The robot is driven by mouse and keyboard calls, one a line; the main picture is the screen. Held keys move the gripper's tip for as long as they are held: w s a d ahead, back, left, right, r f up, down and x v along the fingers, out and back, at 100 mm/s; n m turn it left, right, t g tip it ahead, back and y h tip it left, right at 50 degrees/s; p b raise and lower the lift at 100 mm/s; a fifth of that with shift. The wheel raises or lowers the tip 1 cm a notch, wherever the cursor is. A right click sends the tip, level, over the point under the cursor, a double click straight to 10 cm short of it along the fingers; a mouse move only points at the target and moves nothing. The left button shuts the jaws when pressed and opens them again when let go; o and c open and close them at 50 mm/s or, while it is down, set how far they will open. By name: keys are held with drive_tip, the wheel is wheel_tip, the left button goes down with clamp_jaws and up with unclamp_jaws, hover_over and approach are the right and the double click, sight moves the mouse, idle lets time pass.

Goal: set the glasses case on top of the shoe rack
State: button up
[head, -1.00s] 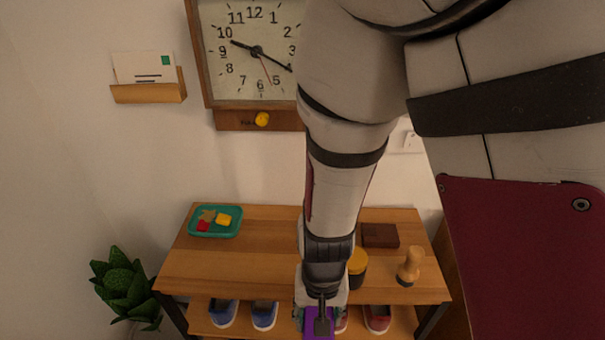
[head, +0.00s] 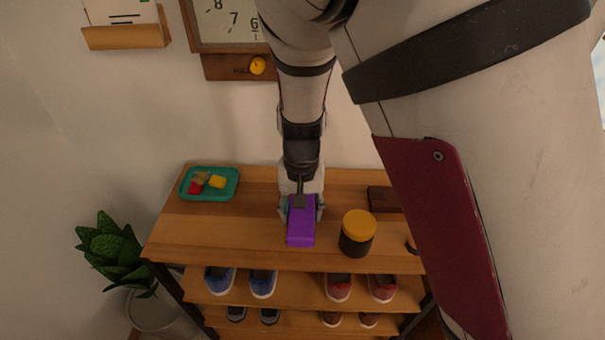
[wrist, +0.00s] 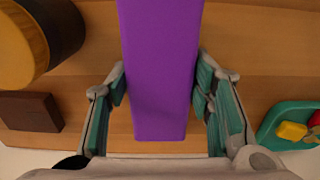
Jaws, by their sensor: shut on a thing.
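The glasses case (head: 301,222) is a long purple box, and my gripper (head: 301,204) is shut on it. In the wrist view the case (wrist: 160,70) runs between the two teal-padded fingers of my gripper (wrist: 160,82). The case is over the middle of the wooden top of the shoe rack (head: 205,228), level or nearly so. I cannot tell whether its underside touches the wood.
On the rack top, a teal tray (head: 188,190) with small coloured pieces is at left. A yellow-lidded dark jar (head: 357,232) and a brown box (head: 383,199) are at right. Shoes (head: 338,287) fill the shelves below. The wood left of the case is clear.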

sight(301, 221)
drive_tip(key=shift+f+b, duration=1.65)
drive_tip(key=shift+f, duration=0.2)
drive_tip(key=shift+r, duration=0.1)
drive_tip(key=o, duration=1.2)
